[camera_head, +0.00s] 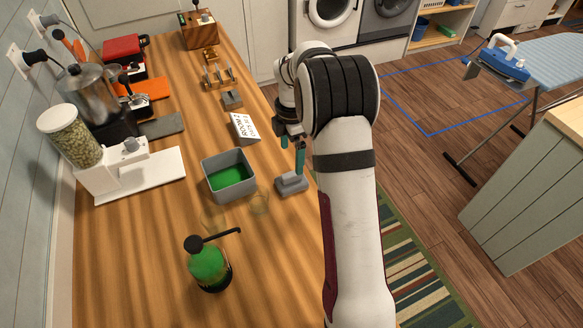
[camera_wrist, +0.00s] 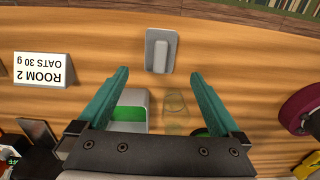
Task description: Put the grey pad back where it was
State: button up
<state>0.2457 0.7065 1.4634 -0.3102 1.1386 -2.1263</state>
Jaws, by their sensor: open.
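A grey pad with a raised grip block on top (camera_head: 291,184) lies flat on the wooden counter near its right edge, to the right of the grey tub. In the wrist view the pad (camera_wrist: 151,60) lies just beyond the fingertips, roughly centred between them, and is not held. My gripper (camera_head: 292,156) has teal fingers pointing down just above and behind the pad. In the wrist view my gripper (camera_wrist: 160,73) is spread wide open with nothing between its fingers. A flat dark grey mat (camera_head: 162,126) lies farther left, by the appliances.
A "ROOM 2 OATS 30 g" card (camera_head: 243,128) stands behind. A green bottle (camera_head: 208,264) stands in front.

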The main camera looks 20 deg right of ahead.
jog(key=s+a+r+m, duration=0.7)
jog(key=s+r+m, duration=0.1)
jog(key=s+r, duration=0.2)
jog(key=s+a+m+y, duration=0.1)
jog(key=s+a+m, duration=0.3)
jog(key=s+m, duration=0.3)
jog(key=s+a+m, duration=0.3)
jog(key=s+m, duration=0.5)
jog(key=s, duration=0.7)
jog(key=shift+s+a+r+m+y, duration=0.2)
jog(key=shift+a+r+m+y, duration=0.1)
jog(key=shift+a+r+y, duration=0.1)
